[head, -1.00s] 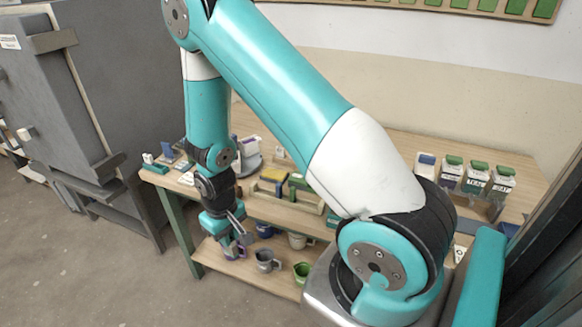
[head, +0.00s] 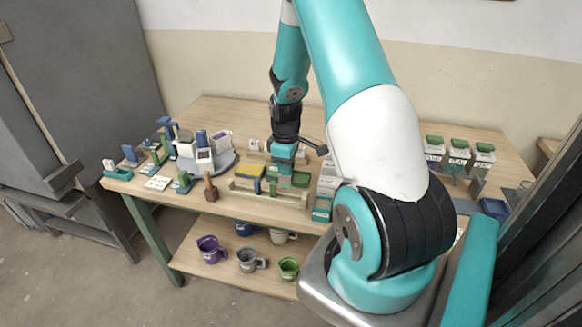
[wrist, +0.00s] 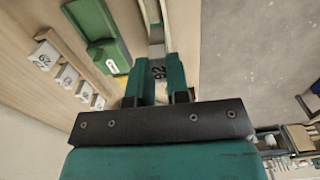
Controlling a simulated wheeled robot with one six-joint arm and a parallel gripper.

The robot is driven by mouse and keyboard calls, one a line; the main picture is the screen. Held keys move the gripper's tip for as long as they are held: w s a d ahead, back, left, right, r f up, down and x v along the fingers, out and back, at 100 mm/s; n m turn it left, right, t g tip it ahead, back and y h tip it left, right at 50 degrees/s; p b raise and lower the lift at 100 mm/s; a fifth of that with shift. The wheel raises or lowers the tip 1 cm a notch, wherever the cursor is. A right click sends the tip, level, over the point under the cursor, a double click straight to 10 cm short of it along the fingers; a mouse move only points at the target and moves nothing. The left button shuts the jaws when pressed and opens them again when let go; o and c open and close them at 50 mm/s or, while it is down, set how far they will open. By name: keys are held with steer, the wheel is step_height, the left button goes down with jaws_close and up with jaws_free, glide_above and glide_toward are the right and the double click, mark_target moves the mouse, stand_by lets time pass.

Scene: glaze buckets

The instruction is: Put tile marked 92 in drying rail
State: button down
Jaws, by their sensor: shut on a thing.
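My gripper (head: 284,172) is over the table, just above the long pale wooden holder (head: 262,197). It points down. In the head view the tile is hidden by my gripper. I cannot tell whether the tile touches the holder.
Several white numbered blocks (wrist: 67,77) stand in a row beside a green piece (wrist: 97,30). A round grey stand (head: 215,165) is left of the holder, white boxes (head: 326,185) right. Green-lidded jars (head: 458,157) stand farther right. Mugs (head: 247,261) are on the lower shelf.

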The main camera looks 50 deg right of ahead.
mark_target(291, 184)
steer(key=shift+s+d+f+b, duration=0.1)
steer(key=shift+d+f+b, duration=0.1)
steer(key=shift+f+b, duration=0.8)
steer(key=shift+s+d+f+b, duration=0.1)
steer(key=shift+d+f+b, duration=0.1)
steer(key=shift+f+b, duration=0.8)
steer(key=shift+s+d+f+b, duration=0.15)
steer(key=shift+f+b, duration=0.45)
steer(key=shift+f, duration=0.75)
steer(key=shift+f, duration=0.3)
steer(key=c, duration=1)
jaws_free()
step_height(291, 184, up, 7)
steer(key=p, duration=0.5)
steer(key=shift+r+p, duration=0.1)
steer(key=shift+p, duration=0.3)
